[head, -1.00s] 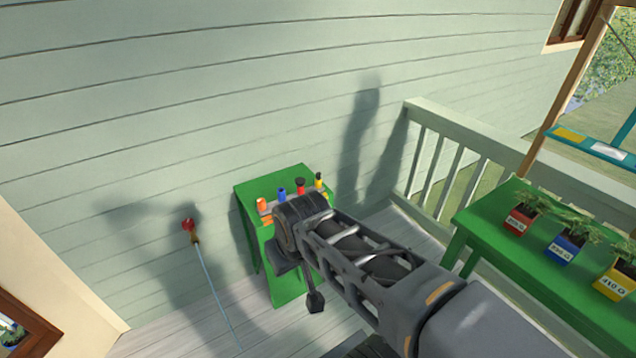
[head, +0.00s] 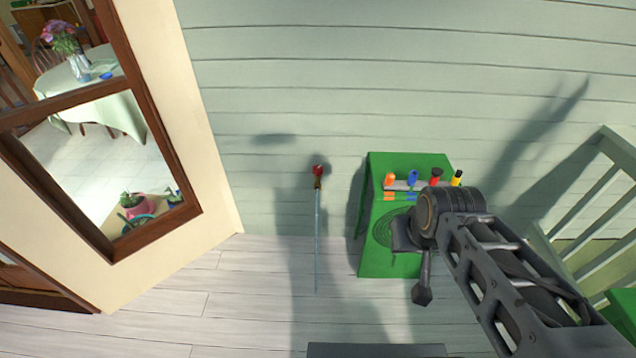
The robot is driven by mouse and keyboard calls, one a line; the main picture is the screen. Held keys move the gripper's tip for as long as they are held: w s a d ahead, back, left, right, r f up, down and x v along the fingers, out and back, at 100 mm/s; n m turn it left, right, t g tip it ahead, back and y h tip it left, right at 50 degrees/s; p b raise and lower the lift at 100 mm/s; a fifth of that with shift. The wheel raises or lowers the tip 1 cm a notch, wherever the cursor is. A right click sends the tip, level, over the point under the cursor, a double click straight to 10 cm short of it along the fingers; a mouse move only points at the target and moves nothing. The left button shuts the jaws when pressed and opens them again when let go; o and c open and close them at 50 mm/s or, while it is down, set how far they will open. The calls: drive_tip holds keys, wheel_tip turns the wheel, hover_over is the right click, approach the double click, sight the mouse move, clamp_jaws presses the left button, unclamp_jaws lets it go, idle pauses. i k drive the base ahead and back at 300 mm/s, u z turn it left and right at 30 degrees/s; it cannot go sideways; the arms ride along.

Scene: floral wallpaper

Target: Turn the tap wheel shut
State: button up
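The tap's red wheel (head: 318,170) tops a brass-coloured tap body (head: 317,184) on a thin grey upright pipe (head: 316,240). It stands in front of the pale green wall, left of the green bench. My arm reaches in from the lower right, and its end lies right of the tap, in front of the bench, well apart from the wheel. My gripper (head: 422,293) appears as a small dark shape hanging below the wrist. Its fingers are too small and dark to tell open from shut.
A green bench (head: 375,255) holds a rack of tools with orange, blue, red and yellow handles and a coiled round thing on its front. A wood-framed window (head: 140,150) is at left, a pale railing (head: 600,190) at right. The plank floor (head: 250,290) before the tap is clear.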

sight(318, 170)
drive_tip(key=k, duration=0.6)
drive_tip(key=u, duration=0.8)
drive_tip(key=i, duration=1.65)
drive_tip(key=z, duration=0.4)
